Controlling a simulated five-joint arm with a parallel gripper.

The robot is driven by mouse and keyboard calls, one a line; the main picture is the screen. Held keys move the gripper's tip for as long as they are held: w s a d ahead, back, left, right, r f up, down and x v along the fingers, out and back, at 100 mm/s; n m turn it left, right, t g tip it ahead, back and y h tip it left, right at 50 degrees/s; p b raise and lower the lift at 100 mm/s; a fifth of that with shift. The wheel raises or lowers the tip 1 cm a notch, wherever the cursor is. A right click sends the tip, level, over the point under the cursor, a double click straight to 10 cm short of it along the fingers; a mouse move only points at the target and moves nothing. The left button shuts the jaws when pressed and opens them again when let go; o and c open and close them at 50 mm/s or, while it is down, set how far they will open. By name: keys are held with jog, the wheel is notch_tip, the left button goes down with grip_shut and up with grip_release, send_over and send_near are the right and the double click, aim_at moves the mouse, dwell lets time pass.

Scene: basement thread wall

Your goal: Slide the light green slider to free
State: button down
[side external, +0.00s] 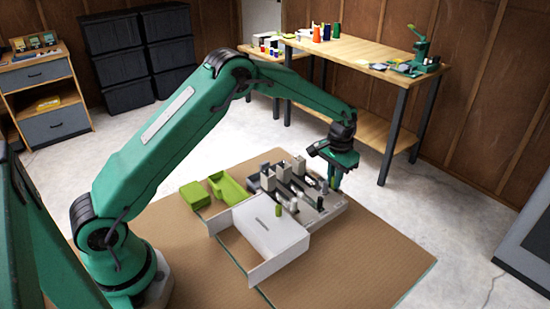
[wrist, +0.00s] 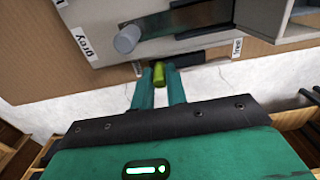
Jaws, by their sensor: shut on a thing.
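In the wrist view the light green slider (wrist: 158,75) is a short yellow-green knob standing between the two fingers of my gripper (wrist: 159,80), which are shut on it. It is toward the left part of a dark slot (wrist: 205,57) along the edge of a light grey panel (wrist: 100,68). A tag reading "free" (wrist: 237,47) is by the slot's right end, apart from the knob. In the side view my gripper (side external: 336,184) is down at the panel's far right end and hides what it holds.
A grey knob (wrist: 127,38) on another slot, by a "gray" tag (wrist: 85,43), is close to my fingers. In the side view several posts stand on the panel. A white tray (side external: 262,226) and a light green open box (side external: 226,187) are beside it. The brown mat in front is clear.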

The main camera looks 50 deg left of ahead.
jog(key=shift+a, duration=1.5)
jog(key=c, duration=1.4)
grip_release()
jog(key=shift+r, duration=0.15)
jog(key=shift+r, duration=2.85)
jog(key=shift+r, duration=0.1)
jog(key=shift+r, duration=1.9)
